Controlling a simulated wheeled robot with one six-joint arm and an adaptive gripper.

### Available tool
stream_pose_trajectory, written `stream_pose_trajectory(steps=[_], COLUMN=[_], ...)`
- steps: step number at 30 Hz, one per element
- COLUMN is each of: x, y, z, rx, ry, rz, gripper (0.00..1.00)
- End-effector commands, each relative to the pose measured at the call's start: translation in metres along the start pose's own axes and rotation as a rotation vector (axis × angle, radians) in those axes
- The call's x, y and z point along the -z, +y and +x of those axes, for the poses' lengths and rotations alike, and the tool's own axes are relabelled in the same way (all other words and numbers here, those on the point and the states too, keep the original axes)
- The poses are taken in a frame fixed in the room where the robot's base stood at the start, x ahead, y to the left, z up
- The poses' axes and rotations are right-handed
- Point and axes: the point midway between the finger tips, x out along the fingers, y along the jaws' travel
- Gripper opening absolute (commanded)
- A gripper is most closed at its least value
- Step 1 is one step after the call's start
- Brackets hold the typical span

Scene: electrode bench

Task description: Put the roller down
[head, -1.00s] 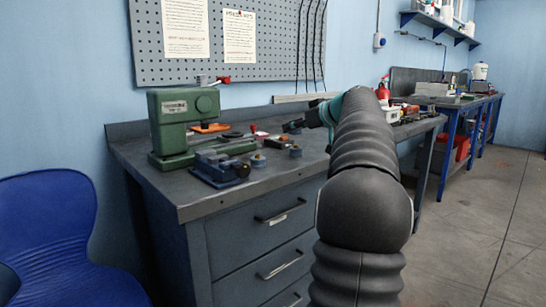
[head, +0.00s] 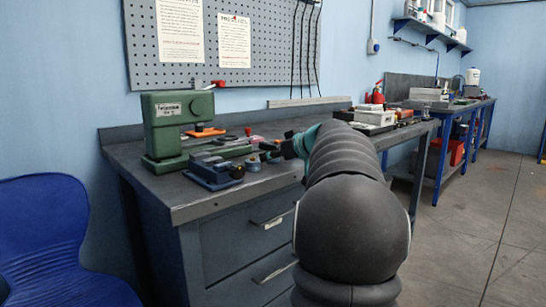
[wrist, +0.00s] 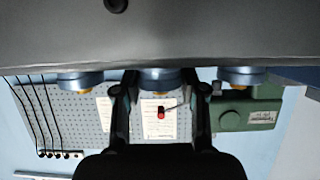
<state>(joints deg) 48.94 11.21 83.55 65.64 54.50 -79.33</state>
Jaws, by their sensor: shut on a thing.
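My gripper (head: 288,149) is low over the dark grey bench top (head: 178,197), near its front part, in the head view. In the wrist view the picture is upside down. There my gripper (wrist: 160,80) has its two dark fingers on either side of a squat blue-grey cylinder with an orange part, which I take to be the roller (wrist: 160,76). The roller is close to or on the bench; contact cannot be told. Similar cylinders stand apart on its left (wrist: 80,80) and right (wrist: 242,77). The arm hides much of the gripper in the head view.
A green press (head: 178,124) with a red-tipped lever stands at the bench's back left. A blue fixture (head: 213,171) sits in front of it, with small tools behind. A grey box (head: 372,117) is farther right. A blue chair (head: 55,240) stands left.

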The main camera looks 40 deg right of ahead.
Motion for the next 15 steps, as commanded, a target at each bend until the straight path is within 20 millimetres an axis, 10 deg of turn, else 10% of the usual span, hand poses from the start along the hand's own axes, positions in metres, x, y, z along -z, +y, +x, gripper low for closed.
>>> stream_pose_trajectory(steps=[9, 10, 15], x=[-0.0045, -0.0043, -0.0035], y=[0.0001, 0.0001, 0.0001], z=[0.0019, 0.0018, 0.0014], rx=[0.000, 0.000, 0.000], ry=[0.000, 0.000, -0.001], rz=[0.000, 0.000, 0.000], gripper=[0.04, 0.44, 0.67])
